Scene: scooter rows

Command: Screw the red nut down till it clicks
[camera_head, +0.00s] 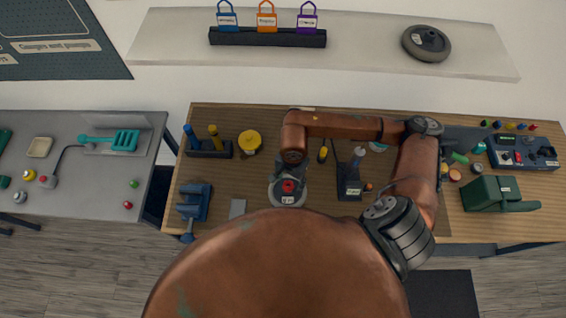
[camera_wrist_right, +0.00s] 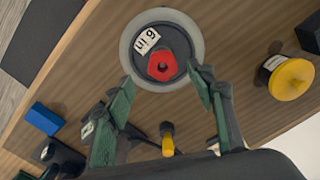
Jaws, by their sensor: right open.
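The red nut (camera_head: 288,186) sits on the dark hub of a grey wheel (camera_head: 274,196) on the wooden bench. In the right wrist view the nut (camera_wrist_right: 162,66) is hexagonal with a dark centre hole, and the wheel (camera_wrist_right: 127,50) lies flat with a white tag on its hub. My right gripper (camera_wrist_right: 161,75) is open, its two green-padded fingers spread below and to either side of the nut, apparently not touching it. In the head view my right gripper (camera_head: 291,170) is above the wheel, mostly hidden by its own arm. My left gripper is not in view.
A yellow-topped jar (camera_head: 249,140), a blue vise (camera_head: 195,202) and a dark upright stand (camera_head: 350,182) stand around the wheel. A yellow-handled tool (camera_head: 323,154) lies behind it. Another wheel (camera_head: 426,43) lies on the shelf.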

